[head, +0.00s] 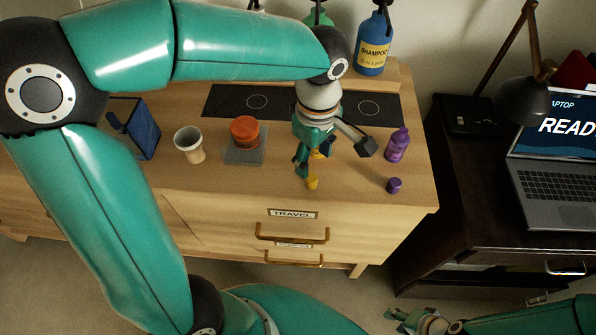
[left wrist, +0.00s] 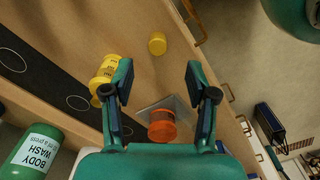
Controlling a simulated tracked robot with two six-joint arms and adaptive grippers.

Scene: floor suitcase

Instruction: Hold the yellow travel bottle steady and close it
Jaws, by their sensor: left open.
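The yellow travel bottle (left wrist: 102,82) shows in the left wrist view just outside the left-hand finger, which covers part of it. In the head view my left gripper hides most of it. The yellow cap (head: 312,182) lies apart on the dresser top near its front edge; it also shows in the left wrist view (left wrist: 157,43), beyond the fingertips. My left gripper (left wrist: 158,75) is open with nothing between its fingers, above the dresser by the bottle. My right gripper (head: 400,317) is low at the bottom right, away from the dresser, too small to tell its state.
A purple bottle (head: 397,146) and purple cap (head: 394,185) are to the right. An orange jar (head: 245,132) on a grey pad (head: 244,157) and a pale cup (head: 189,145) are to the left. A shampoo bottle (head: 373,45) stands on the rear shelf.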

